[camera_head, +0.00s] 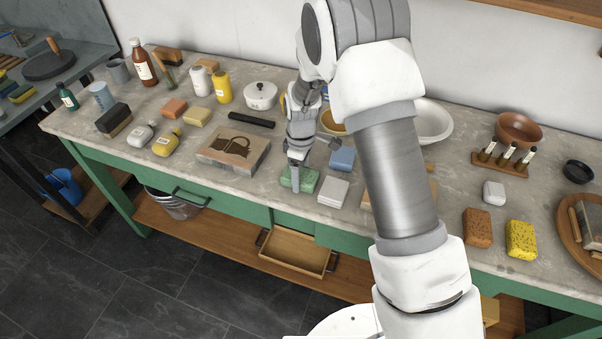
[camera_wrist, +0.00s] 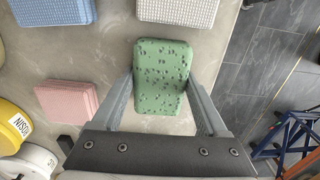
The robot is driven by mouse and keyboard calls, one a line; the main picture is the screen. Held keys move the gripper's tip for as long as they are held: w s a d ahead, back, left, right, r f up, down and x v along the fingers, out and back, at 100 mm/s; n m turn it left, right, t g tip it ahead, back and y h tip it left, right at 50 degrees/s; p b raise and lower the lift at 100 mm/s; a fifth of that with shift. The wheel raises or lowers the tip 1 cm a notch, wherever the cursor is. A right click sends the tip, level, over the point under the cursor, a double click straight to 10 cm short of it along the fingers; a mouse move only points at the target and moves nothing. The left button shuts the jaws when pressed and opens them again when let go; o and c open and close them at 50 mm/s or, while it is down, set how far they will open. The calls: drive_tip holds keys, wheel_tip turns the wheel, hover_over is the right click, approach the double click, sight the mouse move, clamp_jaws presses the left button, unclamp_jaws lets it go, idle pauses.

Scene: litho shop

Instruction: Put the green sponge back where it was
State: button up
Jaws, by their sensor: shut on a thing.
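The green sponge (camera_wrist: 162,78) lies between the two fingers of my gripper (camera_wrist: 160,100) in the wrist view, with dark pores on its top. In the head view the green sponge (camera_head: 300,180) is at the front edge of the grey worktop, and my gripper (camera_head: 297,176) points down onto it. The fingers are shut on its sides. Whether its underside touches the worktop I cannot tell. Part of it is hidden behind my gripper in the head view.
A white block (camera_head: 333,192) lies right of the sponge and a blue block (camera_head: 342,158) behind. A stone slab (camera_head: 233,150) lies to the left. A pink block (camera_wrist: 68,101) shows in the wrist view.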

drive_tip(key=shift+f, duration=0.1)
drive_tip(key=o, duration=1.1)
wheel_tip(320, 180, up, 12)
drive_tip(key=shift+r, duration=0.25)
wheel_tip(320, 180, up, 8)
drive_tip(key=m+t, duration=0.1)
drive_tip(key=m, duration=0.2)
hover_over(301, 174)
drive_tip(key=s+d, duration=0.3)
drive_tip(key=d, duration=0.1)
drive_tip(key=s+d+r+m+t, duration=0.2)
drive_tip(key=s+d+r+m, duration=0.15)
drive_tip(key=s+r, duration=0.25)
drive_tip(key=s+d+r+m+t, duration=0.1)
drive_tip(key=s+d+m, duration=0.1)
drive_tip(key=s, duration=0.3)
drive_tip(key=s+d+r+m, duration=0.2)
drive_tip(key=s+m, duration=0.1)
drive_tip(key=s, duration=0.2)
drive_tip(key=s+d+r+m+t, duration=0.1)
drive_tip(key=s+d+m, duration=0.1)
drive_tip(key=s, duration=0.4)
drive_tip(key=shift+d+r+m+t, duration=0.25)
drive_tip(key=shift+d+t, duration=0.05)
drive_tip(key=shift+d, duration=0.05)
